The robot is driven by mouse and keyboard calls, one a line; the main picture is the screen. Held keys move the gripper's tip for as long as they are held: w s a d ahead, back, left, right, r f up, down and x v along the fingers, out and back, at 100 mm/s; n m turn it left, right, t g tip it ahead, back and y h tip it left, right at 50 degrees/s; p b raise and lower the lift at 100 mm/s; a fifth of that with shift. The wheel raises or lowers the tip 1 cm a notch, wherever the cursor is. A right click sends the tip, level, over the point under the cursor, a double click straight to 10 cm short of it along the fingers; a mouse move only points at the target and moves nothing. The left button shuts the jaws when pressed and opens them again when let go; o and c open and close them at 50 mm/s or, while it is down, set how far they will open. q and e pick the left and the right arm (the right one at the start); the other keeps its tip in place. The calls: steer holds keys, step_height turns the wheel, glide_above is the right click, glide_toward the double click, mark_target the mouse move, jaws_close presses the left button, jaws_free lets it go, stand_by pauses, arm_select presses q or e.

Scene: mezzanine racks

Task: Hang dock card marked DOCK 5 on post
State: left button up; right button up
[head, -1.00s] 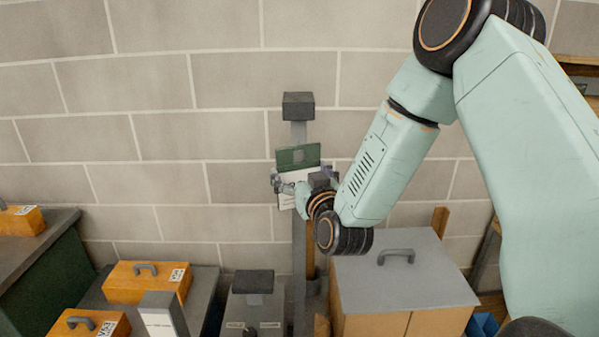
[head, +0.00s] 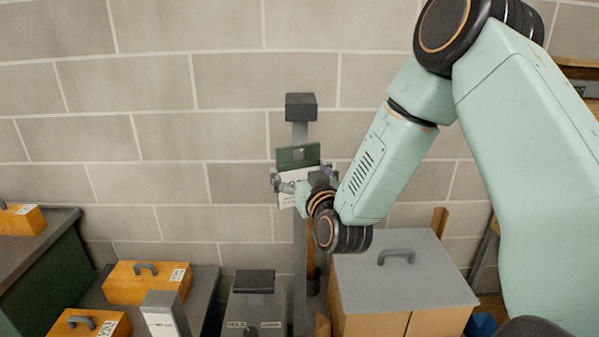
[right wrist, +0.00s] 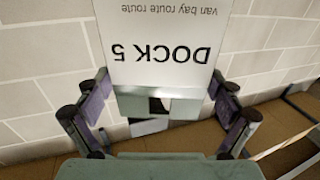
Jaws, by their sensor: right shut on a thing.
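The dock card (head: 298,158) has a green upper part and a white lower part. In the right wrist view the card (right wrist: 166,50) reads DOCK 5, upside down. My right gripper (head: 302,179) is shut on the card and holds it in front of the grey post. In the right wrist view the gripper's fingers (right wrist: 160,118) stand on both sides of the card's near end. The post (head: 299,240) stands against the wall with a dark block (head: 300,106) on top. Whether the card touches the post cannot be told. My left gripper is not in view.
A grey-lidded cabinet (head: 430,275) with a handle stands right of the post. A grey box (head: 272,306) with a dark top stands left of it. Orange cases (head: 122,288) with handles sit further left. The block wall (head: 230,80) above is clear.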

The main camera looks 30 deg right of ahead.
steer(key=shift+w+d+f, duration=0.1)
steer(key=shift+w+d, duration=0.15)
steer(key=shift+d, duration=0.25)
steer(key=shift+w, duration=0.35)
steer(key=shift+w+d, duration=0.1)
steer(key=shift+w+d, duration=0.15)
steer(key=shift+d, duration=0.1)
steer(key=shift+a, duration=0.1)
steer(key=shift+d, duration=0.3)
steer(key=shift+a, duration=0.15)
stand_by(0.3)
